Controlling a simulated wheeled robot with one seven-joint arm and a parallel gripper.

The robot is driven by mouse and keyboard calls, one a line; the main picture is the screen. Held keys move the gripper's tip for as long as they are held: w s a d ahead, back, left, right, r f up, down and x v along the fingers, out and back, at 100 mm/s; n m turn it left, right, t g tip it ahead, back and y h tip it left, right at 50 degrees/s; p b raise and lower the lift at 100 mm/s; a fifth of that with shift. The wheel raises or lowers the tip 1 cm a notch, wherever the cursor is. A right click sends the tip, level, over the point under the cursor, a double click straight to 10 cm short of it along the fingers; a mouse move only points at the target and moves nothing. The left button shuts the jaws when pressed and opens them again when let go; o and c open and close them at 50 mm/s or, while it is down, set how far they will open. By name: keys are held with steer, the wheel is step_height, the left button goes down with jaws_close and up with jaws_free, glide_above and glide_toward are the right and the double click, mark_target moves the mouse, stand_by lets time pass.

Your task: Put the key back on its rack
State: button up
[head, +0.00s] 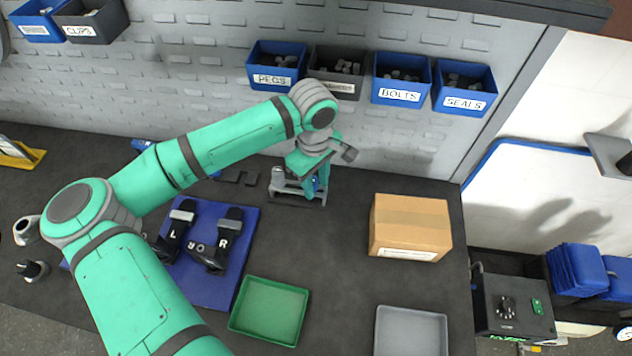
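My gripper (308,178) is at the back of the dark bench, pointing down, seen from above and partly hidden by its own wrist. It is right over a small grey metal stand (285,189), which looks like the key rack. A small blue piece (316,185) shows at the gripper's fingers, by the stand's right side; it may be the key. I cannot tell whether the fingers are shut on it, or whether it touches the stand.
A green tray (269,311), a grey tray (410,332) and a cardboard box (410,226) stand in front and right. Labelled bins (277,66) hang on the wall behind.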

steer(key=shift+s+a+f, duration=0.25)
steer(key=shift+f, duration=0.1)
step_height(320, 180, up, 13)
steer(key=shift+w+r, duration=0.2)
stand_by(0.5)
